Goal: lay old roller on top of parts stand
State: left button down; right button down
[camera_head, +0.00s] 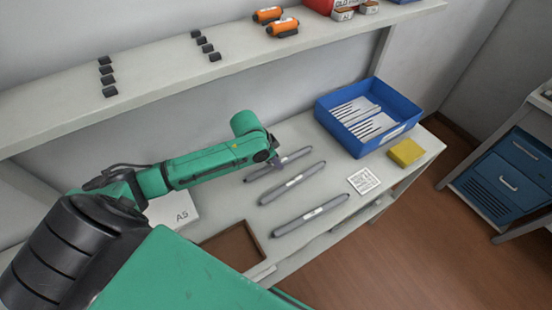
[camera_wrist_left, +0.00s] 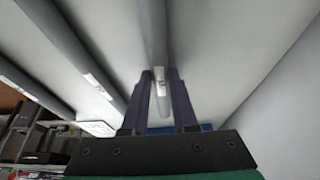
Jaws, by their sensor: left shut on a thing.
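Three long grey rollers with small white labels lie side by side on the light table. My left gripper (camera_head: 277,161) reaches down to the far roller (camera_head: 292,155). In the left wrist view, the fingers (camera_wrist_left: 160,75) are shut on this grey roller (camera_wrist_left: 154,30), one on each side, with its label showing between them. The middle roller (camera_head: 293,183) and the near roller (camera_head: 311,215) lie apart from it. I cannot tell which thing is the parts stand; small black blocks (camera_head: 107,76) stand in rows on the shelf above. My right gripper is out of view.
A blue bin (camera_head: 409,125) with white-labelled items stands at the table's right, beside a yellow block (camera_head: 406,152) and a printed white card (camera_head: 363,181). The shelf (camera_head: 160,78) runs above the table's back and carries orange cartridges (camera_head: 282,27). A brown recess (camera_head: 232,250) lies near the front.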

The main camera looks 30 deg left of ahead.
pick_arm(q)
jog(key=c, duration=0.7)
grip_release()
jog(key=shift+f, duration=0.1)
jog(key=v, duration=0.8)
jog(key=shift+f, duration=0.1)
